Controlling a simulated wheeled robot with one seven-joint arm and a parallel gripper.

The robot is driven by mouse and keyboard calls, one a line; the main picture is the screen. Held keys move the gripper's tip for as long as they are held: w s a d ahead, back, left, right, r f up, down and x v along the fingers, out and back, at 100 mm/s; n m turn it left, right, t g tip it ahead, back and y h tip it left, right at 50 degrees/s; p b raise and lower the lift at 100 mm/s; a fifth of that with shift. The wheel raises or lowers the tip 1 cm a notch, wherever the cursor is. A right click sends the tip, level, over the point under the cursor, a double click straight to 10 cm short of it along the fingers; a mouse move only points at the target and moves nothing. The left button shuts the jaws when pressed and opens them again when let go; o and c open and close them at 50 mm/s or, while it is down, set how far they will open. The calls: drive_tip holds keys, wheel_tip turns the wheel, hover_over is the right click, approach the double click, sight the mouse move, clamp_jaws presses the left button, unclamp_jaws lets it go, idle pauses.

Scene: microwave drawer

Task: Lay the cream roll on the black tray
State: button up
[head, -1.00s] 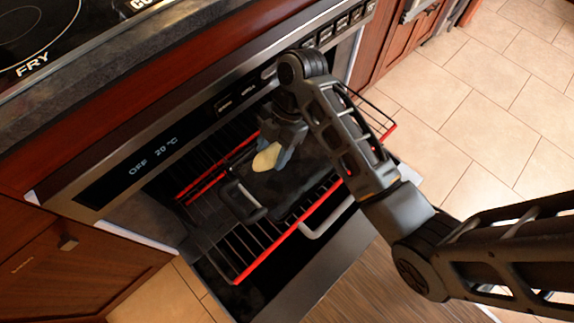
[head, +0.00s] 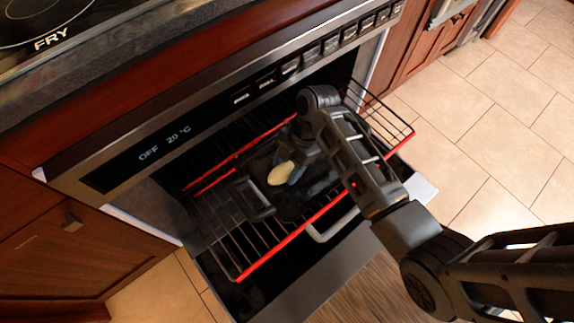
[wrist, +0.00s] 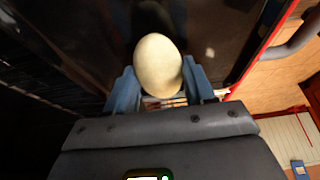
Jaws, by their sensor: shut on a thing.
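The cream roll (head: 281,174) is a pale oval held at the tip of my gripper (head: 292,172), over the black tray. In the wrist view the roll (wrist: 158,65) sits between the two blue fingers of my gripper (wrist: 160,88), which are shut on it. The black tray (head: 290,207) lies on a pulled-out wire rack, with its dark handle at the left. In the wrist view the tray's dark surface (wrist: 100,35) is below the roll. I cannot tell whether the roll touches the tray. My arm hides the tray's right part.
The wire rack (head: 245,272) has red front and back rails and sticks out of the open oven. The control panel (head: 220,112) overhangs the rack's back. The open door's handle (head: 333,228) is in front. Tiled floor (head: 490,120) is clear at the right.

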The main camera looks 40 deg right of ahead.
drive_tip(key=shift+f, duration=0.1)
drive_tip(key=o, duration=1.1)
drive_tip(key=shift+o, duration=0.2)
drive_tip(key=p+v, duration=0.2)
drive_tip(key=v, duration=1)
